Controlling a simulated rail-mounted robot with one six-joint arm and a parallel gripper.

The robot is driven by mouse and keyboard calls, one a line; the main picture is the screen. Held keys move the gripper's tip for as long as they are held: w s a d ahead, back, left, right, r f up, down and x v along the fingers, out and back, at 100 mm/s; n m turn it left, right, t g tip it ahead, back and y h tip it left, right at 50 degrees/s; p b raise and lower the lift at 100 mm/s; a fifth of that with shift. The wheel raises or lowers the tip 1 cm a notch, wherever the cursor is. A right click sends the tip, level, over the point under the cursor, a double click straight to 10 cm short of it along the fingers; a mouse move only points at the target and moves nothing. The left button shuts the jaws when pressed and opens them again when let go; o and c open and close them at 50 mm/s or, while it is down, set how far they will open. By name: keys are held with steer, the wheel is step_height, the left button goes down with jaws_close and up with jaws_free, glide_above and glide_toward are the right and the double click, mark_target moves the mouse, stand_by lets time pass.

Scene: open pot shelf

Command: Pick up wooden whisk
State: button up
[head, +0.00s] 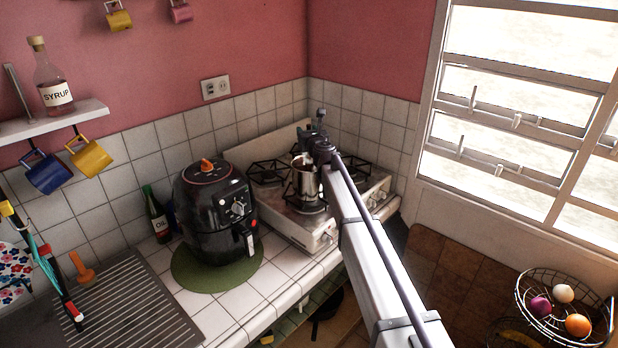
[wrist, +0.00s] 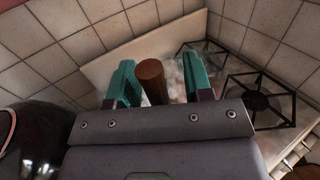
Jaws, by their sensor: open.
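A brown wooden handle (wrist: 151,82), likely the wooden whisk's, stands upright between the two teal fingers of my gripper (wrist: 158,84) in the wrist view. My gripper is open, with a gap visible on the right side of the handle; the left finger is closer to it. I cannot tell whether it touches. The whisk's lower end is hidden behind the gripper body. In the head view my gripper (head: 312,136) is above and behind a metal pot (head: 307,184) on the stove, and the whisk cannot be made out clearly there.
The white stove (head: 285,213) has black burner grates. A black air fryer (head: 214,212) stands left of it on a green mat (head: 190,279). An oil bottle (head: 157,218) is by the tiled wall. A wire fruit basket (head: 526,320) is at the right. A wall shelf (head: 80,117) holds a syrup bottle.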

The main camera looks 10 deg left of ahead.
jaws_close()
stand_by(0.5)
